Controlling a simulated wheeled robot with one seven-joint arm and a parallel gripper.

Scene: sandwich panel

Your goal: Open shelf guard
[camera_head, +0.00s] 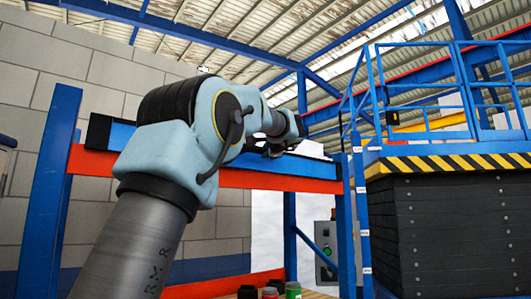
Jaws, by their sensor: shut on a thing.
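The shelf guard looks to be the blue bar (308,171) that runs across between the shelf's two blue posts, just above an orange-red beam (255,181). Its middle is hidden behind my arm, and a black block shows near its left end. My gripper (268,151) is small and dark at the end of my arm, toward the bar's right part. It is shut on the guard, with the contact itself too small and dark to make out.
Blue posts stand left (54,190) and right (343,225) of the shelf. A blue-railed platform with a striped edge (445,165) stands close on the right. Small jars (270,293) sit low at the front. A grey control box (326,252) is behind.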

